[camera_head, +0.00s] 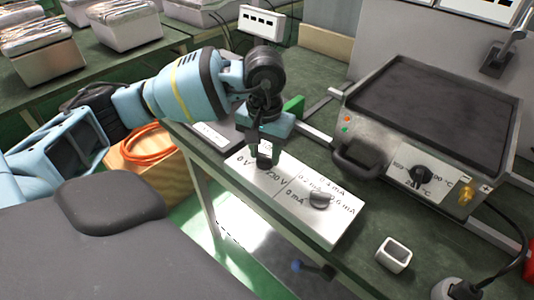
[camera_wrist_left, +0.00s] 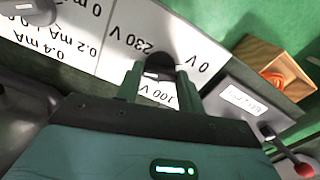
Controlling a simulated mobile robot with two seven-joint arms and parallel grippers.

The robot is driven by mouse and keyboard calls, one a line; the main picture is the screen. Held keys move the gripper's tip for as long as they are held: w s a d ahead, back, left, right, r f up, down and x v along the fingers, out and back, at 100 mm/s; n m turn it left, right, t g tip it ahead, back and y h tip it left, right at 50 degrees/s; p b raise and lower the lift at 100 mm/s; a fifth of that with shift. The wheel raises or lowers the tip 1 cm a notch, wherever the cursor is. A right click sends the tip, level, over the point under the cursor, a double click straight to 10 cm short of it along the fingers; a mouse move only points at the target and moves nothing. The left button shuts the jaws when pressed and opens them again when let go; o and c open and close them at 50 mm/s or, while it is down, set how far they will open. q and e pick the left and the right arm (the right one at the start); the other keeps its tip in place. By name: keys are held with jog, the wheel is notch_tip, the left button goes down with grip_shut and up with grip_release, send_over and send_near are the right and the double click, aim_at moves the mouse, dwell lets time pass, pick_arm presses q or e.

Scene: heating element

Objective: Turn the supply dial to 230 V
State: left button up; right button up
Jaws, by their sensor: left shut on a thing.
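The supply dial (camera_head: 264,161) is a small dark knob on a white panel (camera_head: 325,232), with printed labels 0 V and 230 V beside it. My left gripper (camera_head: 264,150) reaches down over the panel from above and is shut on the dial. In the left wrist view the dial (camera_wrist_left: 157,72) shows between the two fingers (camera_wrist_left: 157,84), with 0 V, 230 V and 100 V printed around it. The fingers hide much of the dial, so I cannot tell where it points. My right gripper is not in view.
A second grey knob (camera_head: 319,199) with mA labels sits on the same panel. A heating unit (camera_head: 430,115) with a °C dial (camera_head: 422,175) stands behind it to the right. A small white square ring (camera_head: 394,254) and a cable plug (camera_head: 458,289) are at front right.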

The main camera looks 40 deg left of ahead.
pick_arm(q)
jog(key=shift+f+m+b, duration=0.1)
jog(key=shift+m+b, duration=0.35)
jog(key=shift+m, duration=0.45)
jog(key=shift+m+b, duration=0.65)
jog(key=shift+m, duration=0.55)
jog(key=shift+m+b, duration=0.4)
jog(key=shift+m, duration=0.7)
jog(key=o, duration=1)
jog(key=shift+r, duration=0.2)
